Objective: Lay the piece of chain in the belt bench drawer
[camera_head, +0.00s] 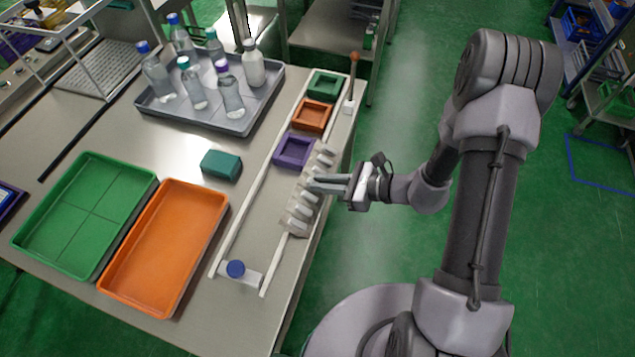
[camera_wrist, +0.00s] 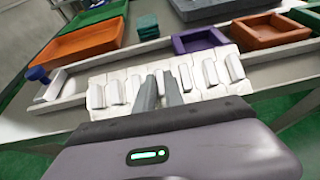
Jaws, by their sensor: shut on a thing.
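The piece of chain is a pale strip of several plates with raised white blocks (camera_head: 300,215); it also spans the middle of the wrist view (camera_wrist: 117,92). It lies along the right edge of the bench, over the rail there. My gripper (camera_head: 313,185) reaches in from the right above it. In the wrist view its two dark fingers (camera_wrist: 160,92) are close together on one of the blocks, shut on the chain. I cannot tell whether the chain is lifted clear of the rail. No drawer can be made out in either view.
On the bench stand a green tray (camera_head: 75,240), an orange tray (camera_head: 160,285), a grey tray (camera_head: 150,112) with several bottles, and a teal block (camera_head: 221,165). Small purple (camera_head: 292,152), orange (camera_head: 311,115) and green frames line the rail channel. Green floor is free at right.

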